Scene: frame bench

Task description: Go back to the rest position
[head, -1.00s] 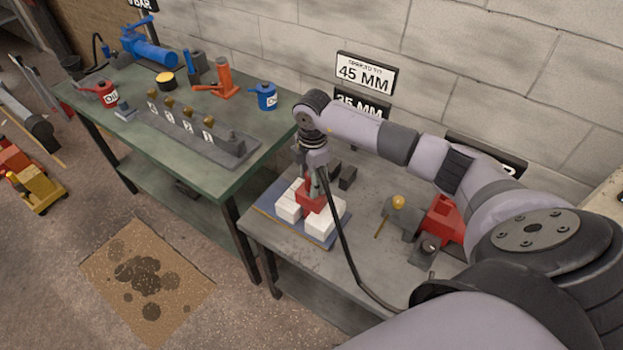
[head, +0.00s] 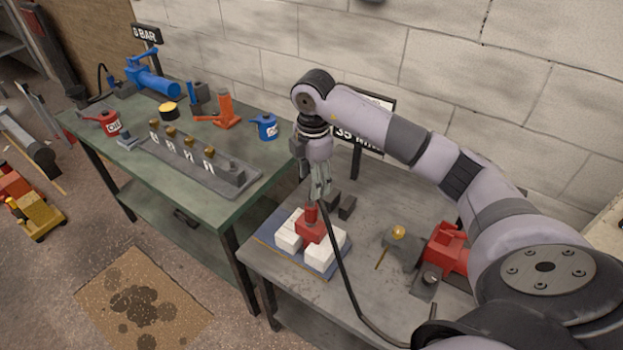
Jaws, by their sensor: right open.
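My right gripper (head: 320,188) hangs over the grey bench (head: 365,285), its fingers pointing down. It is open and empty, just above a red block with a red stem (head: 310,227). That block sits between white blocks (head: 327,254) on a blue mat (head: 284,252). A small gap seems to separate the fingertips from the stem, though they nearly overlap in this view. My left gripper is not in view.
Dark blocks (head: 347,207) stand just behind the gripper. A red device (head: 447,247) and a brass-knobbed part (head: 398,234) are to the right. A sign (head: 357,143) stands behind my arm. The green bench (head: 115,85) on the left holds cans and tools.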

